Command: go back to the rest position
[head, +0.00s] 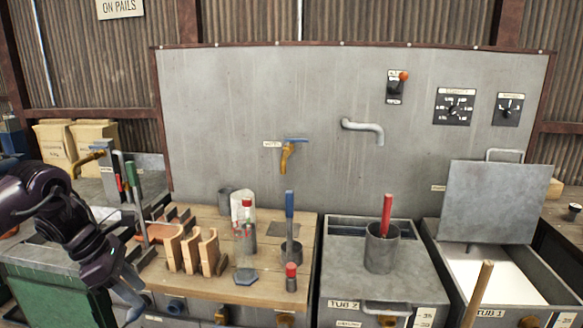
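My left gripper (126,283) is at the lower left, at the end of my dark arm, pointing down. It is in front of the left end of the wooden bench top (225,287). No object shows in its fingers, and I cannot make out the gap between them. My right gripper is not in view.
On the bench top stand terracotta-coloured pieces in a rack (190,250), a bottle (245,235) and a blue-handled tool (289,215). Tub 2 (345,290) bears a pail (381,250). Tub 1 (515,290) has its lid (490,200) raised. A wooden handle (478,295) rises in front.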

